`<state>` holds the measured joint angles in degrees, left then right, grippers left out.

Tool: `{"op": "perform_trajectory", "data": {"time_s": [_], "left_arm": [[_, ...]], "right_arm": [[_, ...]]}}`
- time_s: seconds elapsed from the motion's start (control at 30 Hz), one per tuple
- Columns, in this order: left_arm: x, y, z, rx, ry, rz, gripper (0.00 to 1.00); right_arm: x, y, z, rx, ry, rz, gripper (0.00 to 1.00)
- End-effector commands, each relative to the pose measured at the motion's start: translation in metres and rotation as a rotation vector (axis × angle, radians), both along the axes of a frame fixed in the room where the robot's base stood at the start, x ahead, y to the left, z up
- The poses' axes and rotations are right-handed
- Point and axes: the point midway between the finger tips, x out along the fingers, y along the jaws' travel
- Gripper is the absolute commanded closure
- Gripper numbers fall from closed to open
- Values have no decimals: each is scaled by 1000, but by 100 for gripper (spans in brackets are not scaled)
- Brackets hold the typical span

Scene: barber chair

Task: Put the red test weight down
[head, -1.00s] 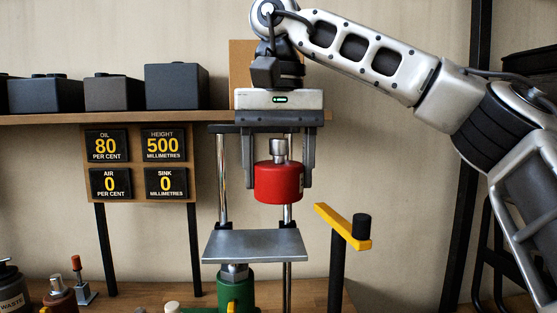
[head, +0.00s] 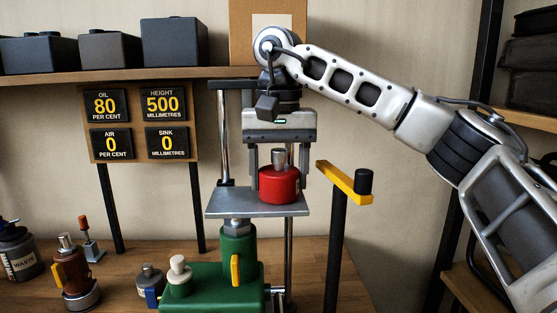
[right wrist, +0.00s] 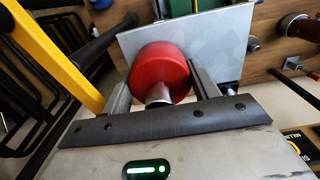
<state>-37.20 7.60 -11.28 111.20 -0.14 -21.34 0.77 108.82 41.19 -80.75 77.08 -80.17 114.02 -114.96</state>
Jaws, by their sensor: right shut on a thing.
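The red test weight (head: 279,186), a squat red cylinder with a metal knob on top, is upright at the grey metal plate (head: 228,205) of the green press. It looks to be on the plate or just above it; I cannot tell contact for certain. My right gripper (head: 280,170) points down from above, shut on the weight, one finger on each side. In the right wrist view the weight (right wrist: 160,70) sits between the fingers, with the plate (right wrist: 222,48) behind it. My left gripper is not in view.
A yellow lever with a black knob (head: 345,182) stands close right of the plate. Chrome posts (head: 223,130) rise behind the plate. The green press body (head: 215,285), a waste pot (head: 18,250) and an oil can (head: 75,275) stand on the bench.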

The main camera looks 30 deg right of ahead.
Motion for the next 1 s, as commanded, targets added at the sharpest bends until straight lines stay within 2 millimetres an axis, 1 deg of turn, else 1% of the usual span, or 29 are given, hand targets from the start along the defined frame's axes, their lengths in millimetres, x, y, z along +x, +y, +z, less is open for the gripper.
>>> {"op": "perform_trajectory", "data": {"time_s": [0.03, 0.33, 0.37, 0.4, 0.43, 0.67, 0.77, 0.87, 1.0], "left_arm": [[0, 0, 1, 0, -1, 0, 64], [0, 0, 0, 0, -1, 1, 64], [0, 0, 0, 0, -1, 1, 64], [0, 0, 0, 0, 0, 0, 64], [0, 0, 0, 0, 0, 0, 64], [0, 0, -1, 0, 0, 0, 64], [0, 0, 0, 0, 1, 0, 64], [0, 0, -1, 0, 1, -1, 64], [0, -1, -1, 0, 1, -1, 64]], "right_arm": [[0, 0, 4, 3, -9, 0, 100], [0, 0, 1, 4, -8, 0, 100], [0, 0, -2, 0, -2, 0, 32], [0, 0, -2, 0, -2, 0, 20], [0, 0, -2, 0, -2, 0, 18], [0, 0, -1, 0, -1, 0, 18], [0, 0, 2, 1, -3, 0, 18], [1, 1, 13, -1, -5, 1, 18], [0, 1, 42, -2, -8, 0, 18]]}}
